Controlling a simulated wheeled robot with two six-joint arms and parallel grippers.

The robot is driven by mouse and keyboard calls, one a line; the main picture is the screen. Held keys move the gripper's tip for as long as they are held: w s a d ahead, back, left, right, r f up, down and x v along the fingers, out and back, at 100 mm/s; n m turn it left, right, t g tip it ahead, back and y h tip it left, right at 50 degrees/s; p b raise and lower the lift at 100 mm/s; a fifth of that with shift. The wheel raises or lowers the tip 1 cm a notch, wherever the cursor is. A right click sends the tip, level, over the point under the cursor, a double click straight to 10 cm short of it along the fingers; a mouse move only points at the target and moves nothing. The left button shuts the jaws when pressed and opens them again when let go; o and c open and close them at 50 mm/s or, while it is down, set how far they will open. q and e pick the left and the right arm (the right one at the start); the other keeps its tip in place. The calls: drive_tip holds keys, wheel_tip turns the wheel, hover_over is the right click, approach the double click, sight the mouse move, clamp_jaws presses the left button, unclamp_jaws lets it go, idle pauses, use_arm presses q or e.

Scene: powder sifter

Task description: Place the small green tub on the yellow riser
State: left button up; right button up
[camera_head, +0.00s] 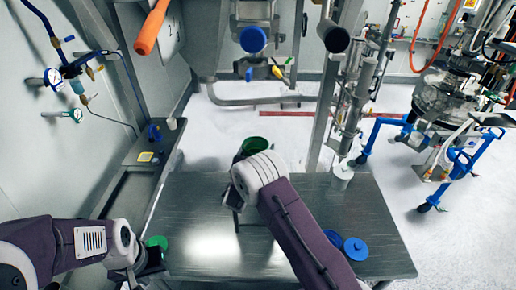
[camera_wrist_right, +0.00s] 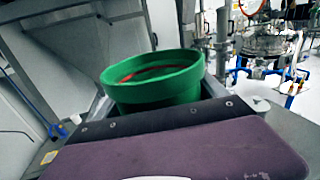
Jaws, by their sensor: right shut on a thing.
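A green tub (camera_head: 255,146) is held in my right gripper (camera_head: 240,172) above the far edge of the steel table. In the right wrist view the tub (camera_wrist_right: 155,85) stands nearly upright, slightly tilted, between the fingers, with some red showing inside its rim. A small yellow block (camera_head: 146,157), which looks like the riser, sits on the narrow ledge at the left, apart from the tub. My left gripper (camera_head: 150,262) is low at the left, beside a round green piece (camera_head: 156,242) on the table. Its fingers are too unclear to tell open from shut.
The steel table (camera_head: 200,235) is mostly bare. Two blue lids (camera_head: 355,248) lie at its right, and a whitish container (camera_head: 341,177) stands at its far right corner. Machine parts with a blue cap (camera_head: 253,39) hang above. A wall with gauges (camera_head: 53,77) is at left.

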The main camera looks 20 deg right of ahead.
drive_tip(key=o, duration=1.4)
drive_tip(key=shift+w+f, duration=0.1)
drive_tip(key=shift+w, duration=0.05)
drive_tip(key=shift+d, duration=0.1)
drive_tip(key=shift+r+p, duration=0.35)
drive_tip(key=shift+p, duration=0.15)
drive_tip(key=s+a+b, duration=0.1)
drive_tip(key=s+f+b, duration=0.1)
drive_tip(key=shift+s+a+b, duration=0.2)
drive_tip(key=shift+a+b, duration=0.1)
drive_tip(key=shift+a, duration=0.05)
drive_tip(key=b+v, duration=0.1)
drive_tip(key=v, duration=0.2)
drive_tip(key=b+v, duration=0.1)
drive_tip(key=v, duration=0.2)
drive_tip(key=b+v, duration=0.2)
drive_tip(key=v, duration=0.1)
drive_tip(key=shift+s+r, duration=0.15)
drive_tip(key=shift+r, duration=0.25)
drive_tip(key=shift+f, duration=0.1)
